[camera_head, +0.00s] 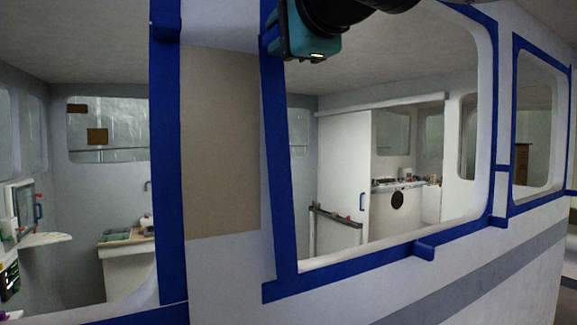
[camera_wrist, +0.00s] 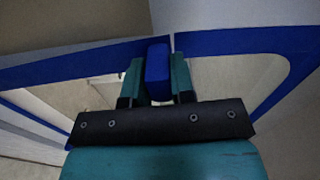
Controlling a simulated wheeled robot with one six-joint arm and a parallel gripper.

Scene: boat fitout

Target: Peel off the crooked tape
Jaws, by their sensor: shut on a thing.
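The crooked tape (camera_head: 278,160) is a blue strip along the left side of the large window. It leans, its lower end lying further right than its upper part. My teal gripper (camera_head: 277,42) is at the strip's upper part, at the top of the head view. In the wrist view my gripper (camera_wrist: 157,82) has its two fingers on either side of a blue tab (camera_wrist: 157,58), shut on it. Blue tape runs to both sides beyond the tab. The strip still appears to lie along the wall. My gripper hides part of the strip's top.
Other blue tape strips frame the window's lower edge (camera_head: 390,256), the left window (camera_head: 167,150) and the right window (camera_head: 515,110). Small blue tabs stick out, one below the large window (camera_head: 425,250). A beige panel (camera_head: 220,140) lies between the left strips. A cabin interior shows through the openings.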

